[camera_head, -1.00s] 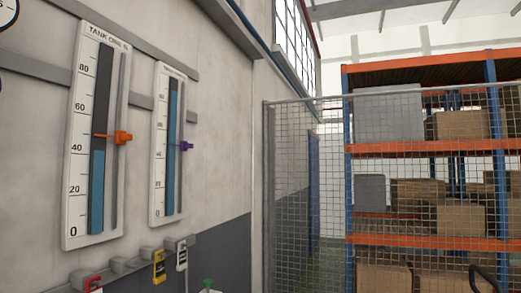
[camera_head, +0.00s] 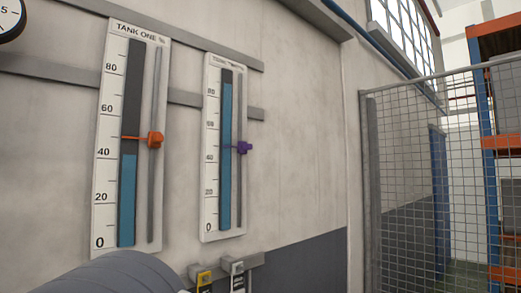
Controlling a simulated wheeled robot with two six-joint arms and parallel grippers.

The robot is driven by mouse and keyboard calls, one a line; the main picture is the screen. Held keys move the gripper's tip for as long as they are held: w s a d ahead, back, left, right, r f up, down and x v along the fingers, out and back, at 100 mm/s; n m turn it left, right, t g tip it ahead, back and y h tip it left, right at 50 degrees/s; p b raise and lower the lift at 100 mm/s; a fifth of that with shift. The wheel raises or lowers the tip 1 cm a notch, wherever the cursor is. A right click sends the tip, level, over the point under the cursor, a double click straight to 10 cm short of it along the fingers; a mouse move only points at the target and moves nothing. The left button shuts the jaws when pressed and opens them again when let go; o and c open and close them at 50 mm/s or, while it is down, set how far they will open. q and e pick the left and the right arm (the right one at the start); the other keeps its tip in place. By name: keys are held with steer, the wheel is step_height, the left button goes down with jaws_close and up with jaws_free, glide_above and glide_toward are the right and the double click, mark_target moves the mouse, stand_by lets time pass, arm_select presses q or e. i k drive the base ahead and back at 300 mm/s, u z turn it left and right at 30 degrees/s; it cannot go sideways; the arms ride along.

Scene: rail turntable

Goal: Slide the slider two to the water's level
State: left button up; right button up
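The tank two gauge (camera_head: 211,150) is a white panel on the wall, with a blue water column (camera_head: 226,150) that reaches a little above the 80 mark. Neither gripper is in view. A rounded grey form at the bottom left looks like part of my arm.
A dial (camera_head: 10,18) is cut off at the top left. A mesh fence (camera_head: 445,180) and orange-blue shelving (camera_head: 500,130) stand to the right.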

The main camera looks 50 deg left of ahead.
mark_target(243, 148)
steer(key=u, duration=0.4)
steer(key=i, duration=0.8)
steer(key=u, duration=0.65)
